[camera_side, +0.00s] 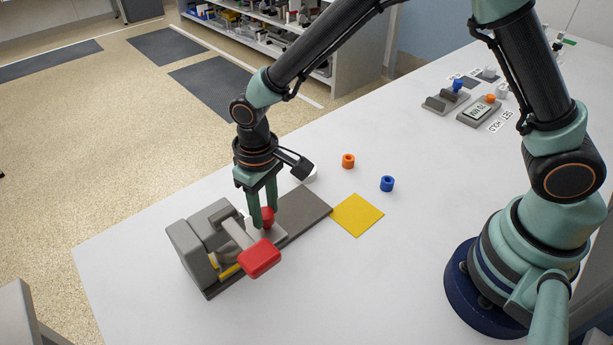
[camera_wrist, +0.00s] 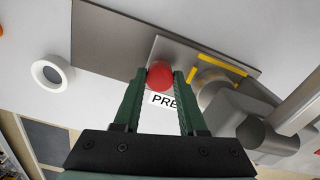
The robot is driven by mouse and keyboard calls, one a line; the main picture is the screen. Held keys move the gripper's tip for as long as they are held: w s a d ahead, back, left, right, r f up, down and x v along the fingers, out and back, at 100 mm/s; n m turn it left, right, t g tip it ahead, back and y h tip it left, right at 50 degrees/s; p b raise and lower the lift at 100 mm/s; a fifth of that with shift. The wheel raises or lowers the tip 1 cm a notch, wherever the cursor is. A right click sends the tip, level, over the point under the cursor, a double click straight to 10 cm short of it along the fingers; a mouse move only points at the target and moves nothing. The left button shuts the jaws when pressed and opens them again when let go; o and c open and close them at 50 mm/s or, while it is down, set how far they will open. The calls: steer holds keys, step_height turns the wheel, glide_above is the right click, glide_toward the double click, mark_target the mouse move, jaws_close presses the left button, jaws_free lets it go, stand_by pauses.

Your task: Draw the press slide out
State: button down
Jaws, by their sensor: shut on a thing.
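The grey press (camera_side: 203,245) stands on a dark base plate (camera_side: 308,208) on the white table. Its lever ends in a red block handle (camera_side: 260,259), at the front of the press. The slide (camera_wrist: 178,52) is a grey plate with a round red knob (camera_wrist: 160,76), and a label reading "PRE" shows beside the knob in the wrist view. My gripper (camera_side: 264,219) is shut on the red knob, with a green finger on each side of it; it also shows in the wrist view (camera_wrist: 159,78). The slide's inner end is partly hidden by the press.
A yellow square (camera_side: 357,215) lies at the plate's right end. A white ring (camera_wrist: 51,73) lies beside the plate. Switch boxes (camera_side: 478,112) stand farther back. The table's front is clear.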

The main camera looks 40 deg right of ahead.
steer(key=shift+r, duration=0.1)
stand_by(0.3)
steer(key=d, duration=1)
steer(key=shift+d, duration=0.3)
steer(key=shift+c, duration=2.3)
jaws_free()
steer(key=shift+a+r, duration=0.1)
steer(key=shift+r, duration=0.35)
step_height(320, 180, up, 11)
steer(key=shift+r, duration=0.1)
